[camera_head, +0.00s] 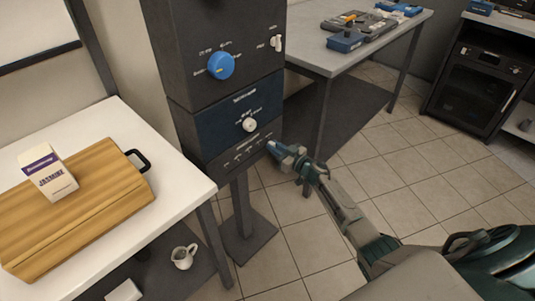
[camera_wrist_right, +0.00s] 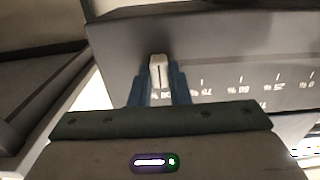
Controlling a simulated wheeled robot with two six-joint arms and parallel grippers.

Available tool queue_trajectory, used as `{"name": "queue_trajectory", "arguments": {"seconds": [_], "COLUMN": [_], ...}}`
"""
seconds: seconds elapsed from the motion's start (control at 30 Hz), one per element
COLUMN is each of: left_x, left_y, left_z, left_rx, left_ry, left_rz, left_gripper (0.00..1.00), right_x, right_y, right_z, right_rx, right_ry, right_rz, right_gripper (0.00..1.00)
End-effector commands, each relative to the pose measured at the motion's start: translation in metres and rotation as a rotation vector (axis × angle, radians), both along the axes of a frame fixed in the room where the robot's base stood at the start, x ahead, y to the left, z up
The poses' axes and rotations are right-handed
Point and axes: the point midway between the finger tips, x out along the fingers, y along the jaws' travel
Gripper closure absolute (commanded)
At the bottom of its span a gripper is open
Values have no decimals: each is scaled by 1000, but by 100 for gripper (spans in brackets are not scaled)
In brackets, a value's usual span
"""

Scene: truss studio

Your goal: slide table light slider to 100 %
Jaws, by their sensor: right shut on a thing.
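The light slider's white knob (camera_wrist_right: 158,70) stands out from the dark slider panel (camera_wrist_right: 240,70) in the right wrist view. It sits above the partly covered label at the left end of the scale, which appears upside down. The marks run from 0 % at the right through 25, 50 and 75 % towards the knob. My right gripper (camera_wrist_right: 159,88) is shut on the knob, one blue finger on each side. In the head view my right gripper (camera_head: 273,147) is at the right end of the slider panel (camera_head: 236,153), hiding the knob. My left gripper is out of view.
Above the slider are a white knob (camera_head: 249,125), a blue dial (camera_head: 221,66) and a white switch (camera_head: 277,43). A grey table (camera_head: 330,60) stands behind. Tiled floor is open at right.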

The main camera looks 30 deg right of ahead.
Motion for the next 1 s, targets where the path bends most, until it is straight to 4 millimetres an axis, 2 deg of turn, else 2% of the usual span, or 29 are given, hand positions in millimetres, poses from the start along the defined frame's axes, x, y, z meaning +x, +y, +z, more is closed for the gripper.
{"name": "queue_trajectory", "arguments": {"seconds": [0.4, 0.43, 0.5, 0.53, 0.83, 1.0], "left_x": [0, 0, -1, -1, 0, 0], "left_y": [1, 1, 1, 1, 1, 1], "left_z": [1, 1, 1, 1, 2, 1], "left_rx": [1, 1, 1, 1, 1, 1], "left_ry": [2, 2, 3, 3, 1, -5], "left_rz": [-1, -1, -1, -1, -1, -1], "left_gripper": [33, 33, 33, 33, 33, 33], "right_x": [2, 2, 2, 2, 0, -18], "right_y": [-6, -6, -6, -6, -5, -12], "right_z": [0, 0, 0, 0, -1, -1], "right_rx": [-3, -3, -3, -3, -2, -2], "right_ry": [1, 1, 1, 1, 2, 3], "right_rz": [-4, -4, -4, -4, -1, -1], "right_gripper": [100, 78, 64, 62, 62, 62]}}
